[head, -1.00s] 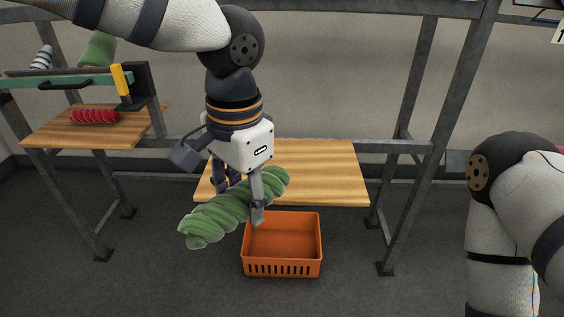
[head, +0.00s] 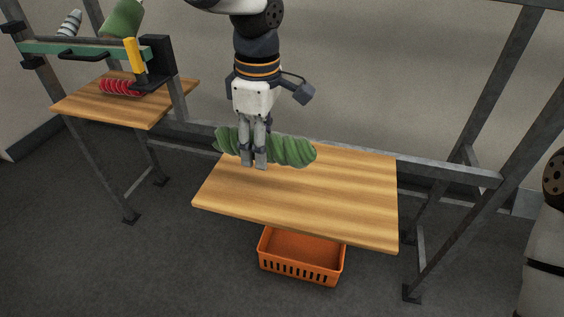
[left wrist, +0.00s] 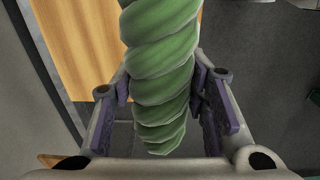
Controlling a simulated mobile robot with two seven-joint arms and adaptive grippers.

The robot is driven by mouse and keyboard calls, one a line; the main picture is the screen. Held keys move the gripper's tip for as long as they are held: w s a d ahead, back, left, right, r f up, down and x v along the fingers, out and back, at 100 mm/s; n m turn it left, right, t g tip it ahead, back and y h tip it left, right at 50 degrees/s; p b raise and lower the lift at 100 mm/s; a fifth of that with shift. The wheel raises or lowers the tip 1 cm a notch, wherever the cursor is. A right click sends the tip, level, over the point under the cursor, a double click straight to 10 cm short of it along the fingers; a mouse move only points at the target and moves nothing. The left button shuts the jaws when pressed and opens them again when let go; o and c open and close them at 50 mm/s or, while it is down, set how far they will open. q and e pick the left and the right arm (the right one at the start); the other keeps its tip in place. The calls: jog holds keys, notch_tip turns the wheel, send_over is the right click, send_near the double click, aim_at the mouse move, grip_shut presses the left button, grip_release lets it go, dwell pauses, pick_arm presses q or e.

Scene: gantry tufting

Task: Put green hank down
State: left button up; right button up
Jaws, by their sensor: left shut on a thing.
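The green hank (head: 292,152) is a thick twisted bundle, held roughly level over the back left part of the wooden table (head: 340,205). My left gripper (head: 254,163) points down and is shut on the hank nearer its left end. In the left wrist view the hank (left wrist: 162,60) runs between the two fingers, with part of the wooden table (left wrist: 88,40) beyond it on the left. I cannot tell whether the hank touches the board. My right gripper is out of view.
An orange basket (head: 300,262) stands on the floor, partly under the table's front edge. Grey frame posts (head: 455,235) rise at the right. A smaller wooden shelf (head: 90,108) at the left bears red coils (head: 122,87). Most of the table is clear.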

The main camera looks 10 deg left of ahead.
pick_arm(q)
jog(key=b, duration=0.2)
send_over(270, 172)
jog(key=f, duration=0.7)
jog(key=shift+s+f, duration=0.3)
jog(key=f, duration=0.3)
jog(key=shift+w+f, duration=0.1)
jog(key=shift+w, duration=0.15)
jog(key=shift+d, duration=0.1)
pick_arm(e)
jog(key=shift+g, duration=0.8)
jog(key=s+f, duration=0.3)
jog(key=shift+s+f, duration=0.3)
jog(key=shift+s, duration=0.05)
pick_arm(q)
jog(key=o, duration=1.2)
jog(key=shift+f, duration=0.1)
notch_tip(270, 172, up, 12)
jog(key=shift+d+r, duration=0.2)
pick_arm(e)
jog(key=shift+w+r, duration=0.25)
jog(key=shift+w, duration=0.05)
